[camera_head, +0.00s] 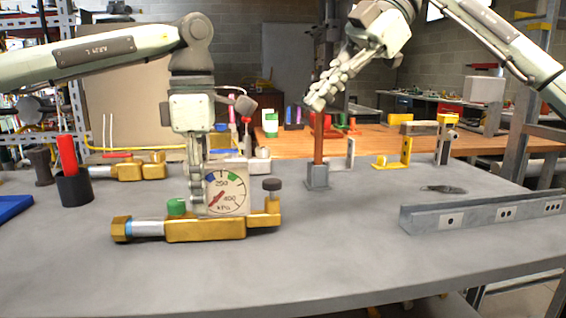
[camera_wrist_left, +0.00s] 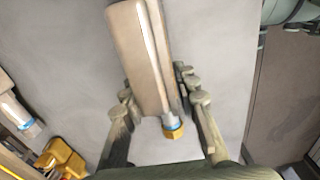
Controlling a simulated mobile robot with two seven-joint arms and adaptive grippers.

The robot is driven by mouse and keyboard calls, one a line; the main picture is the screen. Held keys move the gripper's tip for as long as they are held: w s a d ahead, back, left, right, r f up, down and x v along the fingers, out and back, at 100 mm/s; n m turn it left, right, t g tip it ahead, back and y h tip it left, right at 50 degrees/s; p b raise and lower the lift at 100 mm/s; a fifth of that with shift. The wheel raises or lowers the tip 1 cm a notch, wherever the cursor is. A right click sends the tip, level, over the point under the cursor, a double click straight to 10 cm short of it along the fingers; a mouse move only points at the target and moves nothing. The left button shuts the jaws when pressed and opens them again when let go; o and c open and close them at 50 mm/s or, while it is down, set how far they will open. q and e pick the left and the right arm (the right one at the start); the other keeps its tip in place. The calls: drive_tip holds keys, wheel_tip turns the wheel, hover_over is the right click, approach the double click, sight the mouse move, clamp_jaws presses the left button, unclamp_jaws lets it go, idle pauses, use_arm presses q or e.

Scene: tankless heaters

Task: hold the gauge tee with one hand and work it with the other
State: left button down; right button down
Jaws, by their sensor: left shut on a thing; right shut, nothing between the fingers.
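The gauge tee (camera_head: 205,230) is a brass body lying on the grey bench, with a white kPa dial (camera_head: 228,192), a green cap (camera_head: 176,207), a dark knob (camera_head: 272,184) and a brass nut at its left end. My left gripper (camera_head: 198,205) points down at the dial's left side and is shut on the gauge tee. In the left wrist view its fingers (camera_wrist_left: 157,98) lie on both sides of a tan block, with a brass nut (camera_wrist_left: 173,130) below. My right gripper (camera_head: 316,103) is shut and empty, raised behind and right of the tee, near a copper pipe's top.
The copper pipe (camera_head: 319,140) stands upright in a grey socket. A grey channel with outlet plates (camera_head: 480,214) lies at the right. A black cup with a red-handled item (camera_head: 74,188) and another brass fitting (camera_head: 128,171) stand at the left. The front of the bench is clear.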

drive_tip(key=m, duration=0.2)
drive_tip(key=d+m, duration=0.1)
drive_tip(key=m, duration=0.1)
drive_tip(key=shift+w+r+y, duration=0.1)
drive_tip(key=shift+w+y, duration=0.1)
drive_tip(key=shift+y, duration=0.2)
hover_over(267, 181)
drive_tip(key=d, duration=0.3)
wheel_tip(267, 181, down, 7)
wheel_tip(267, 181, down, 4)
drive_tip(key=shift+w+a+f, duration=0.1)
drive_tip(key=shift+a, duration=0.05)
